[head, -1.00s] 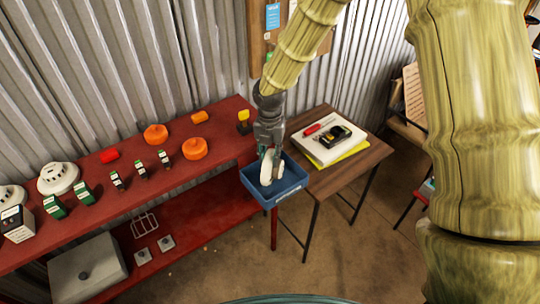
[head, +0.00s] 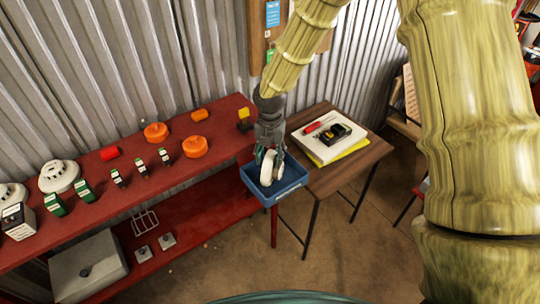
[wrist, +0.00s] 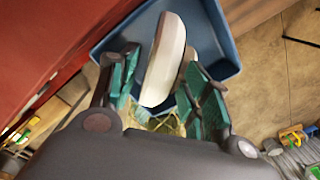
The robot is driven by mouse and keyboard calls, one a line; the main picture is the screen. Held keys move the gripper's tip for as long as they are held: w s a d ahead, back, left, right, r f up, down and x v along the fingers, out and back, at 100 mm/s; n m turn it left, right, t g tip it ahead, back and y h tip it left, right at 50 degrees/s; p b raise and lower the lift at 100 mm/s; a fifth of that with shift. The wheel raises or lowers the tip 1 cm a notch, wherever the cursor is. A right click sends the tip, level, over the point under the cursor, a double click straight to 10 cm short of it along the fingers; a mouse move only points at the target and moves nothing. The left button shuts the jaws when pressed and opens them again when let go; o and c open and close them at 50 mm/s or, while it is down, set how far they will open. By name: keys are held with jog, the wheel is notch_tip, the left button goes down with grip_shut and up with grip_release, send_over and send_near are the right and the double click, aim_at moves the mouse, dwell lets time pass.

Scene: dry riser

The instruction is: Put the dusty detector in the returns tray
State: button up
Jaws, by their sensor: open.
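A white round detector (head: 268,169) stands on edge at the blue returns tray (head: 291,186), at the right end of the red bench. In the wrist view the detector (wrist: 165,58) lies between the teal fingers of my gripper (wrist: 160,85), with the blue tray (wrist: 224,44) behind it. My gripper (head: 269,158) points down over the tray. Its fingers are open on either side of the detector. I cannot tell whether the detector touches a finger or the tray floor. Dust on it is too small to make out.
The red bench (head: 100,190) holds white detectors (head: 59,176), orange caps (head: 195,147) and several small green-and-white boxes (head: 83,190) on the left. A wooden table (head: 345,168) beside the tray carries a white book-like block with a black-and-yellow device (head: 333,134).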

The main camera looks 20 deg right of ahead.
notch_tip(320, 180, up, 12)
jog(key=b, duration=0.3)
jog(key=shift+r, duration=0.2)
dwell(0.6)
